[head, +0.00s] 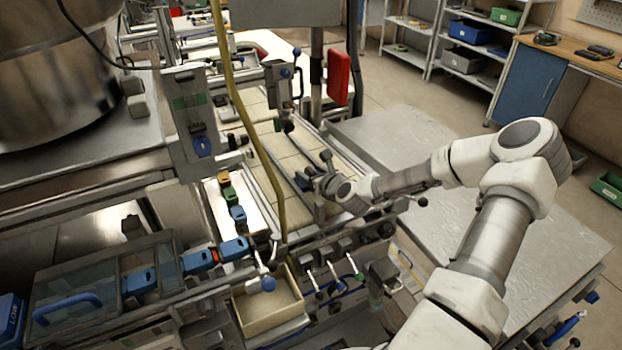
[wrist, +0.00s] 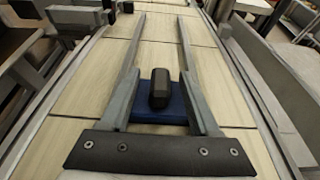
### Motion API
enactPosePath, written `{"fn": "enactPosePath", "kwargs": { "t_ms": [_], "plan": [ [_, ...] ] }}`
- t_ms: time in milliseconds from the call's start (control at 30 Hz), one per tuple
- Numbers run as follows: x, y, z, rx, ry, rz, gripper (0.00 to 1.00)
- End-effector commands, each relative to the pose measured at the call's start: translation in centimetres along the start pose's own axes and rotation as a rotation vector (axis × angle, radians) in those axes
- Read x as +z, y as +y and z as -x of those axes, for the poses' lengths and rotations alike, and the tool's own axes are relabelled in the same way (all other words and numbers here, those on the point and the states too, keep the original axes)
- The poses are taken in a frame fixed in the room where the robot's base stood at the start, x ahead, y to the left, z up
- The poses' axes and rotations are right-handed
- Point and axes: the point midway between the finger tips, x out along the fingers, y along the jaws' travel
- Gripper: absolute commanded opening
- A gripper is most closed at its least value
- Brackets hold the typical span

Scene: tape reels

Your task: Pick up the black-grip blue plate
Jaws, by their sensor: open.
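The blue plate (wrist: 186,108) with an upright black grip (wrist: 160,88) lies on the pale tiled surface (wrist: 80,95) in the wrist view. My gripper (wrist: 161,18) is open. Its two long grey fingers reach forward on either side of the black grip, with a gap on both sides. The plate's outer edges are partly hidden by the fingers. In the head view my gripper (head: 313,174) is low over the tiled strip near its right rail, and the plate is small and mostly hidden there.
Metal rails (wrist: 258,85) run along both sides of the tiled strip. A yellow hose (head: 246,130) hangs left of my arm. A tan open box (head: 268,312) and several levers stand in front. A bare metal table (head: 420,135) lies to the right.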

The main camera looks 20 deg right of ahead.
Motion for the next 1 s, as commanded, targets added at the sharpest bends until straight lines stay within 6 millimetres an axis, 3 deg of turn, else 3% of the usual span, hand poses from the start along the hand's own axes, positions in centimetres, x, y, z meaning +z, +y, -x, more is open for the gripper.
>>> {"fn": "enactPosePath", "kwargs": {
  "t_ms": [167, 500, 1000],
  "plan": [
    [-0.03, -0.01, 0.02, 0.0, 0.0, 0.0, 0.61],
    [-0.03, -0.01, 0.05, 0.0, 0.0, 0.0, 0.0],
    [0.34, -0.04, 0.19, 0.0, -0.001, 0.001, 0.0]
  ]
}}
